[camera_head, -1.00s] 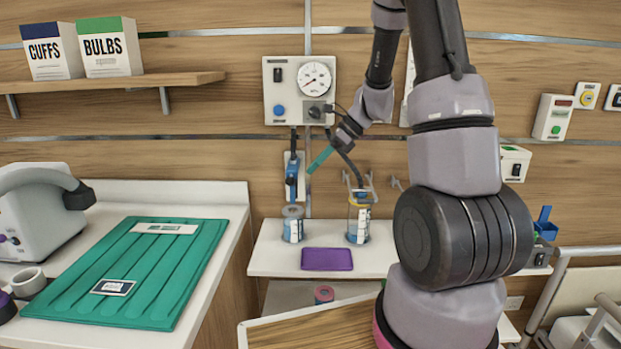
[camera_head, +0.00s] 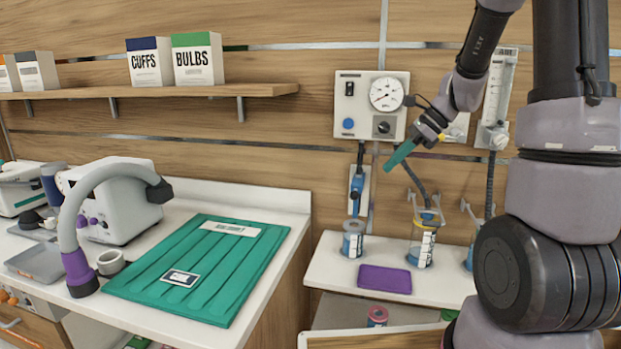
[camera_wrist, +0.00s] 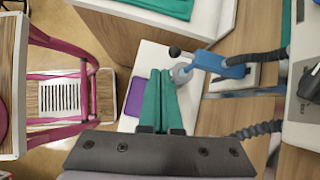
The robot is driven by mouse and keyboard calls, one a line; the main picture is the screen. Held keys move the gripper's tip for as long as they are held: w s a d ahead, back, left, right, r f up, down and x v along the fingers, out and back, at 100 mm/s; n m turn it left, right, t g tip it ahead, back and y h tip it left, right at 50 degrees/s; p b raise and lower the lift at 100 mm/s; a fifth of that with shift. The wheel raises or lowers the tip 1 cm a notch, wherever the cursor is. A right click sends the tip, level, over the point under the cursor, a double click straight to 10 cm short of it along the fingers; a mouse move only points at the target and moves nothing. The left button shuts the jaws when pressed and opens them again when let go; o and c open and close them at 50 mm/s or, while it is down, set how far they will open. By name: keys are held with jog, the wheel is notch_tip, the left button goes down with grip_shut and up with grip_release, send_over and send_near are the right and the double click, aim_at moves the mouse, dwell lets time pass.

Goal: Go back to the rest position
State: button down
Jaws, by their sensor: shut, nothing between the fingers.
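My gripper (camera_head: 399,155) is at the end of my raised arm, in front of the wall panel with the round gauge. Its green fingers are together with nothing between them. In the wrist view the closed fingers (camera_wrist: 159,100) point over the small white shelf, with the purple mat partly behind them. The gripper is apart from the shelf in the head view.
The wall unit with a gauge (camera_head: 371,106) and a blue-handled device (camera_head: 356,186) are close by. Jars (camera_head: 353,240) and a purple mat (camera_head: 384,279) are on the low shelf. A green mat (camera_head: 203,262) covers much of the left counter.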

jog(key=s+r+n+t+h, duration=0.5)
jog(key=s+r+n, duration=0.9)
jog(key=s, duration=0.4)
jog(key=shift+s+d+r+n, duration=0.25)
jog(key=shift+s+n, duration=0.1)
jog(key=shift+n, duration=0.25)
